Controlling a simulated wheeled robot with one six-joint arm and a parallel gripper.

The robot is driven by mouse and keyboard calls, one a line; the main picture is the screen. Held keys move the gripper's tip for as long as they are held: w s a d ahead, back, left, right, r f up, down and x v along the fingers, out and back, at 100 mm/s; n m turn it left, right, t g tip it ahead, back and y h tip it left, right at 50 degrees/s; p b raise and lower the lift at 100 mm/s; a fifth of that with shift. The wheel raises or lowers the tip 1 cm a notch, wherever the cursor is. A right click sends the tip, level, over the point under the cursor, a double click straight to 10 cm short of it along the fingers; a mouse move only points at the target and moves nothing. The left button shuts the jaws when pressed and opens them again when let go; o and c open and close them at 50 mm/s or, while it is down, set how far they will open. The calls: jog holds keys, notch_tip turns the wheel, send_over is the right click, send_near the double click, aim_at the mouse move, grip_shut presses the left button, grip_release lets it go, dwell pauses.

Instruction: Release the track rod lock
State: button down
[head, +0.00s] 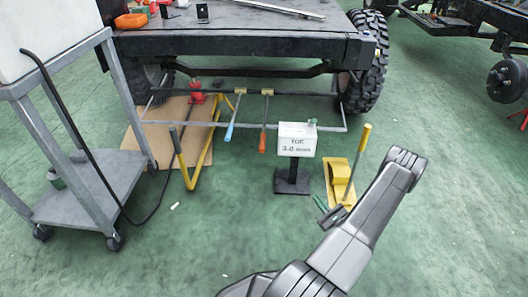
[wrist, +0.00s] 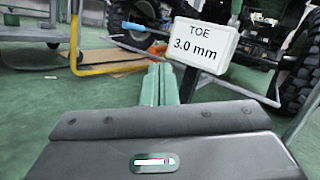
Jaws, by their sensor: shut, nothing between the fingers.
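Two levers hang from brass-coloured clamps on the dark cross rod (head: 285,92) under the vehicle's front. One lever has a blue handle (head: 231,128), the other an orange handle (head: 263,141). No label shows which is the lock. In the wrist view the blue handle (wrist: 133,27) is beyond the fingertips at upper left, with an orange end (wrist: 157,48) lower down. My gripper (head: 325,209) is shut and empty, low over the floor, well short of both levers and touching neither. Its green fingers (wrist: 165,85) lie together in the wrist view.
A white box display (head: 296,139) on a black stand is close ahead; it reads TOE 3.0 mm in the wrist view (wrist: 201,45). A yellow floor stand (head: 340,180) is at right, a yellow frame (head: 205,155) at left, and a grey cart (head: 95,175) farther left. Green floor lies open between.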

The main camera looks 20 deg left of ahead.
jog(key=d+f+m+t+h, duration=0.2)
jog(key=f+m+t+h, duration=0.1)
jog(key=f, duration=0.3)
jog(key=s+d+f+m+t+h, duration=0.1)
jog(key=d+f+m+t+h, duration=0.2)
jog(key=f, duration=0.4)
jog(key=shift+d+m+t+h+b, duration=0.25)
jog(key=shift+m+t+h+b, duration=0.15)
jog(key=shift+t+h, duration=0.15)
jog(key=shift+a, duration=0.1)
